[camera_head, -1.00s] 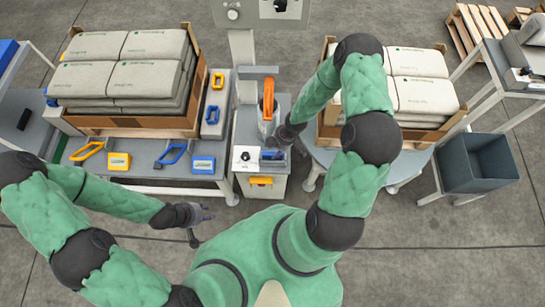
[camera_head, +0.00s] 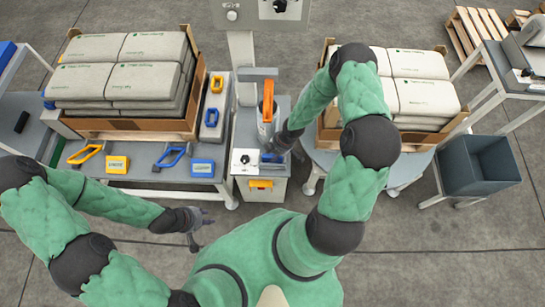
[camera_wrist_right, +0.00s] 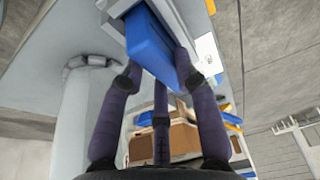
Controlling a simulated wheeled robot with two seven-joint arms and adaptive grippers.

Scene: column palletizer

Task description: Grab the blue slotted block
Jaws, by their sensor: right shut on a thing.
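The blue slotted block (camera_wrist_right: 150,45) shows large in the right wrist view, between the fingers of my right gripper (camera_wrist_right: 160,62), which is shut on it. In the head view my right gripper (camera_head: 279,148) is at the small machine stand in the middle. Only a little of the blue block (camera_head: 268,158) shows there, partly hidden by the hand. My left gripper (camera_head: 200,220) is empty, its fingers apart, in front of the left table.
The machine stand (camera_head: 246,187) has an orange-handled tool (camera_head: 268,101) on it. The left table holds blue and yellow pieces and a box of sacks (camera_head: 125,124). Another box of sacks stands right of my right arm. A grey bin (camera_head: 477,181) is further right.

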